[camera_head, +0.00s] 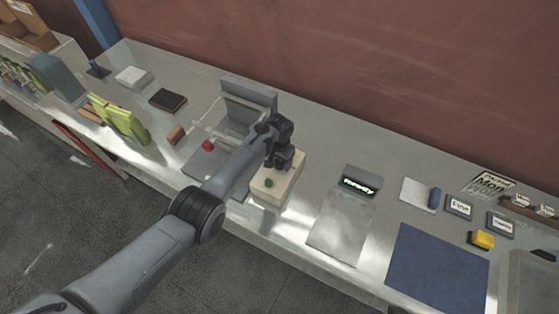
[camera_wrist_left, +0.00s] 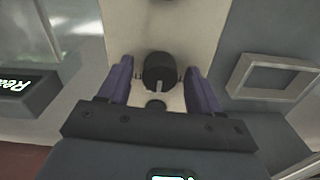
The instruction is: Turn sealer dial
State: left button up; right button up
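The sealer is a cream box (camera_head: 268,191) near the middle of the table in the head view, with a small green knob on its front part. In the left wrist view its cream top (camera_wrist_left: 189,22) shows below my gripper. A black round dial (camera_wrist_left: 158,72) with a pale mark sits on that top. My left gripper (camera_head: 281,160) is over the back part of the box. In the wrist view my left gripper (camera_wrist_left: 161,77) is open, one purple finger on each side of the dial, with gaps visible. Contact cannot be told. My right gripper is not in view.
A scale with a lit "Ready" display (camera_head: 359,184) stands right of the sealer. A blue mat (camera_head: 437,270) lies further right, near a yellow block (camera_head: 482,239). A red knob (camera_head: 208,145) and a grey machine (camera_head: 248,93) are left and behind.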

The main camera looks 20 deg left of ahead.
aim_at(280, 162)
pick_arm(q)
jog(key=shift+r, duration=0.5)
notch_tip(280, 162, up, 10)
jog(key=p, duration=0.1)
jog(key=shift+p, duration=0.3)
jog(key=shift+f, duration=0.1)
